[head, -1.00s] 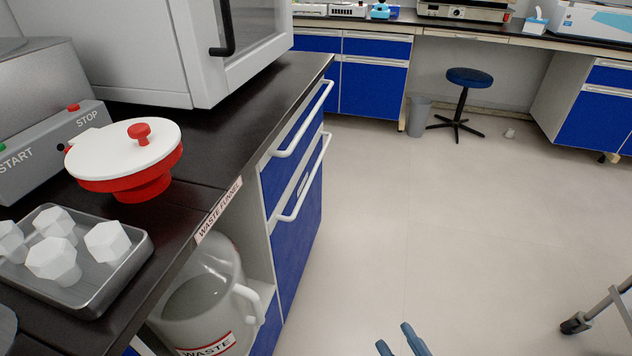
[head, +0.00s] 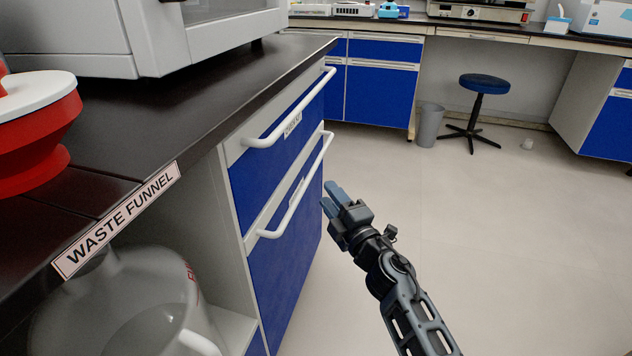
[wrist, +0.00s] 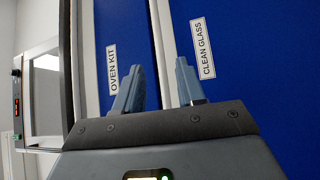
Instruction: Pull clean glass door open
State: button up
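The clean glass door (head: 290,255) is the lower blue front of the near cabinet, with a long white bar handle (head: 290,195). It looks closed. In the wrist view, the "CLEAN GLASS" label (wrist: 203,50) shows on the blue door at right. My gripper (head: 330,196) is just right of the door's handle and appears apart from it. In the wrist view, my gripper (wrist: 158,66) is open and empty, pointed at the cabinet front. A pale strip (wrist: 160,30) shows between its fingers; whether it is the handle or a panel edge is unclear.
Above the door is a closed blue drawer (head: 270,165) with its own white handle; its "OVEN KIT" label (wrist: 112,70) shows in the wrist view. A waste jug (head: 130,300) stands at lower left. Open floor (head: 500,230) lies right. A stool (head: 476,100) stands far back.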

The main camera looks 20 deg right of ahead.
jog(key=w+a+r+b, duration=0.1)
jog(key=w+b, duration=0.1)
jog(key=w, duration=0.4)
jog(key=shift+w, duration=0.4)
grip_shut()
dwell(0.4)
